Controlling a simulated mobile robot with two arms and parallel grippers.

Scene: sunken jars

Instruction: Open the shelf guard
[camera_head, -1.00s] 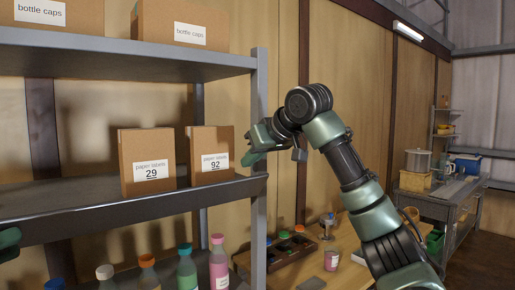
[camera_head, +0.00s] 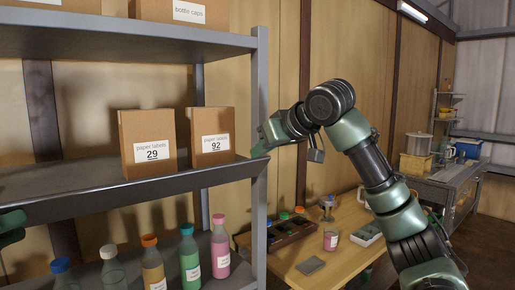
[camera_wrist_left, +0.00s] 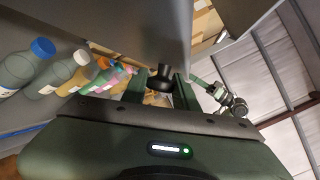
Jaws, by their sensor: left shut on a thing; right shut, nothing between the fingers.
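My left gripper (camera_head: 12,222) shows only in part at the left edge of the head view, by the front of the middle shelf (camera_head: 80,208). In the left wrist view its fingers (camera_wrist_left: 160,92) are closed around a small black knob (camera_wrist_left: 162,74). The knob sits at the lower edge of a plain grey panel (camera_wrist_left: 135,25), which may be the shelf guard; I cannot tell for certain. My right gripper (camera_head: 264,150) is shut and empty beside the shelf's right front post (camera_head: 259,95), its tips partly unclear.
Two paper-label boxes, 29 (camera_head: 148,130) and 92 (camera_head: 212,120), stand on the middle shelf. Several bottles stand below, including a green one (camera_head: 190,262) and a pink one (camera_head: 220,250). A wooden table (camera_head: 330,262) with a compartment tray (camera_head: 280,240) is to the right.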

